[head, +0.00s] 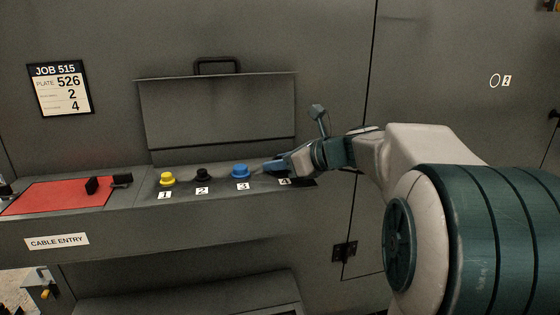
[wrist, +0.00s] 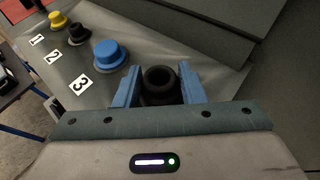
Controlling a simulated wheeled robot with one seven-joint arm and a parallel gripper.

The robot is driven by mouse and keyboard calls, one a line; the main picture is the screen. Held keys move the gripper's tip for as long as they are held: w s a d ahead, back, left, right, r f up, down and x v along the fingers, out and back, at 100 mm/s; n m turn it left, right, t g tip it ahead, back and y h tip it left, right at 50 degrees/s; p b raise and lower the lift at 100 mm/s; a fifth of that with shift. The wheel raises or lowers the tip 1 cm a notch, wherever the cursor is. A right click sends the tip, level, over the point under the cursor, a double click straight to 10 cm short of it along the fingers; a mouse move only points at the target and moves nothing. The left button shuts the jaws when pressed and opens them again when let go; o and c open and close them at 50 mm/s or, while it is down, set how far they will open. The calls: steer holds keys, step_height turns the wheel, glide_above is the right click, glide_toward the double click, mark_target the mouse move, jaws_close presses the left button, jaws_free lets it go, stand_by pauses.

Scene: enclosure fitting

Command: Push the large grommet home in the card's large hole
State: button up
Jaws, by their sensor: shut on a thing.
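In the wrist view the two blue fingers of my gripper (wrist: 159,75) are closed on the sides of a black grommet (wrist: 158,97), a ring-topped piece with an open bore facing the camera. In the head view my gripper (head: 270,168) is at the right end of the ledge, by label 4, and the grommet is not clearly visible there. Whether the grommet rests on the ledge or is lifted cannot be told. The job card (head: 60,88) on the wall at upper left reads JOB 515, PLATE 526, 2, 4; its small print is unreadable. No large hole is visible.
A yellow piece (head: 167,179), a small black piece (head: 203,174) and a blue piece (head: 240,171) stand by labels 1, 2 and 3 on the grey ledge (head: 150,200). A red mat (head: 55,197) with black blocks lies left. A handled panel (head: 217,110) rises behind.

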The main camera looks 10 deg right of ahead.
steer(key=shift+f, duration=0.3)
steer(key=o, duration=1)
steer(key=shift+f, duration=0.1)
steer(key=shift+o, duration=0.2)
steer(key=b+v, duration=0.1)
steer(key=v, duration=1.3)
steer(key=shift+b, duration=0.3)
steer(key=shift+w, duration=0.1)
